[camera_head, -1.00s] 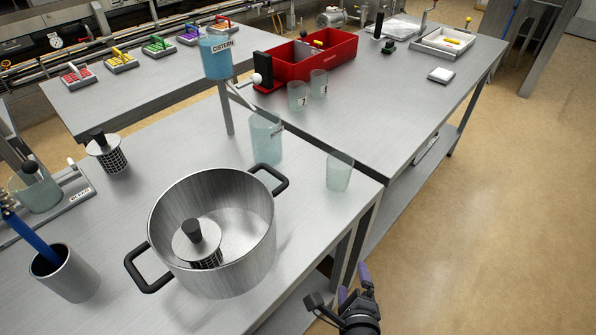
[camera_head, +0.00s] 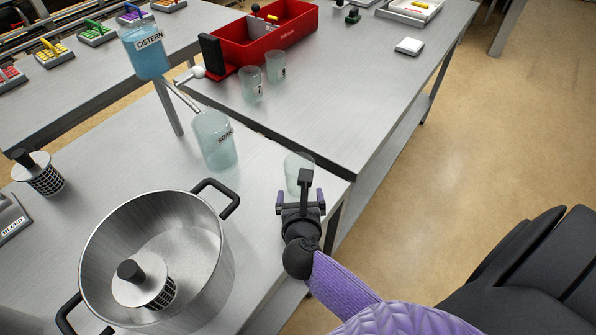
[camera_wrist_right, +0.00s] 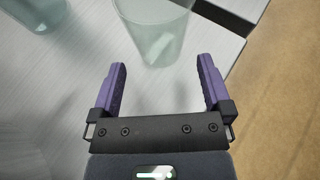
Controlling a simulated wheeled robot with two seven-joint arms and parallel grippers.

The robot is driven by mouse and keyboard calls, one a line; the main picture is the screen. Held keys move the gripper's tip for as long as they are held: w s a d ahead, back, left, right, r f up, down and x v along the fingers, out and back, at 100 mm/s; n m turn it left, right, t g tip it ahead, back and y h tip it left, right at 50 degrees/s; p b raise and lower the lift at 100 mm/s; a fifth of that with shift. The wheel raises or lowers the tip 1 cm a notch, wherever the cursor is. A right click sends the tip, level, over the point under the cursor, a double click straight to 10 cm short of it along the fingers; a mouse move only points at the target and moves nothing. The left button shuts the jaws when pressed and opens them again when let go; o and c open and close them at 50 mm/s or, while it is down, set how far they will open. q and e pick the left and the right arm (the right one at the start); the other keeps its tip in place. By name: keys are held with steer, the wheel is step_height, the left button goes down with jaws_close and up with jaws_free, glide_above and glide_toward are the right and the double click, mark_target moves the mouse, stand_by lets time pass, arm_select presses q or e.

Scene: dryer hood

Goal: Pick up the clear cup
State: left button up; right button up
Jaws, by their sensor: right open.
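The clear cup (camera_head: 298,168) stands upright near the right edge of the metal table, partly hidden behind my right gripper in the head view. My right gripper (camera_head: 301,194) is open and empty, just on the near side of the cup. In the right wrist view the cup (camera_wrist_right: 154,32) is just beyond the spread purple fingers of the gripper (camera_wrist_right: 164,75), between their lines and not enclosed by them. My left gripper is not in view.
A large pot (camera_head: 200,268) with a lidded mesh basket stands left of my gripper. A cup marked SOAK (camera_head: 214,145) stands behind left, below the blue CISTERN vessel (camera_head: 146,55). Cups 7 (camera_head: 251,85) and 8 (camera_head: 275,66) stand by the red bin (camera_head: 262,52).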

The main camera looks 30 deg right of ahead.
steer(key=b+x, duration=0.1)
steer(key=x, duration=0.4)
steer(key=shift+w+r, duration=0.1)
steer(key=shift+w, duration=0.2)
steer(key=c, duration=0.9)
